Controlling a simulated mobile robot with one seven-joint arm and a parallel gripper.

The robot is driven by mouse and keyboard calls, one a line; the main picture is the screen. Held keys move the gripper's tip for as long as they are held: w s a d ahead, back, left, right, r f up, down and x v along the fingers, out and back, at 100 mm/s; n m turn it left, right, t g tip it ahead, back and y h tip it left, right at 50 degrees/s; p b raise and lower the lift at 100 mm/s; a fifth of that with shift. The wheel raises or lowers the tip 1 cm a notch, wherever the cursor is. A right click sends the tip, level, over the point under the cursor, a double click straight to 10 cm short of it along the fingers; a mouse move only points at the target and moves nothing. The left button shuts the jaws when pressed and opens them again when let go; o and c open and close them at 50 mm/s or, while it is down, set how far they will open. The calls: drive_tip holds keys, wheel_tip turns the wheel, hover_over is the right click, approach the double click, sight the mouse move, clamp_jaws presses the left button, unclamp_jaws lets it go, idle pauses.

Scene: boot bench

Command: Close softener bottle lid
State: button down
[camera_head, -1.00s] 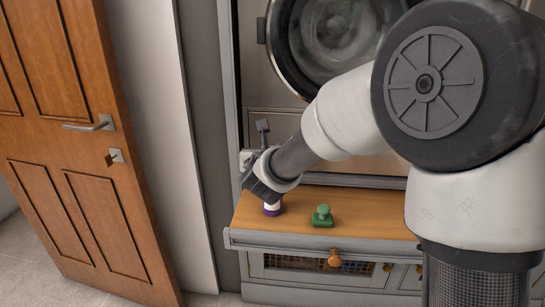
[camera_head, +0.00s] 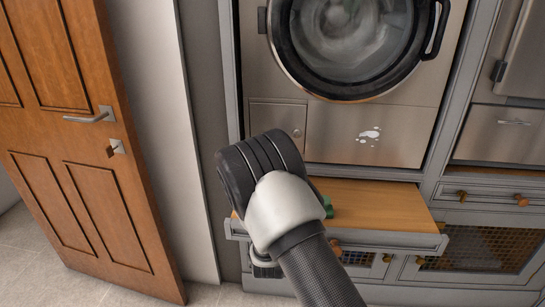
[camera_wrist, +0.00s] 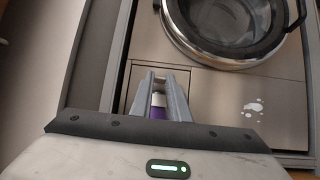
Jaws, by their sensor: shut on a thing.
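The softener bottle (camera_wrist: 158,111) shows in the wrist view as a small purple body with a white band, between the two fingers of my gripper (camera_wrist: 160,78). The grey fingers are shut on it. Its lid cannot be made out, so I cannot tell whether it is open or shut. In the head view my arm hides both the bottle and my fingers, over the left end of the wooden bench top (camera_head: 385,207).
A green object (camera_head: 327,207) stands on the bench beside my arm, partly hidden. A front-loading washing machine (camera_head: 345,45) rises behind the bench. A wooden door (camera_head: 75,150) stands at the left. The bench's right part is clear.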

drive_tip(key=shift+f+t, duration=0.6)
drive_tip(key=shift+t, duration=0.3)
drive_tip(key=c, duration=1.7)
unclamp_jaws()
drive_tip(key=p+v, duration=0.1)
drive_tip(key=v, duration=1.6)
drive_tip(key=shift+f, duration=0.25)
drive_tip(key=shift+d+r, duration=0.1)
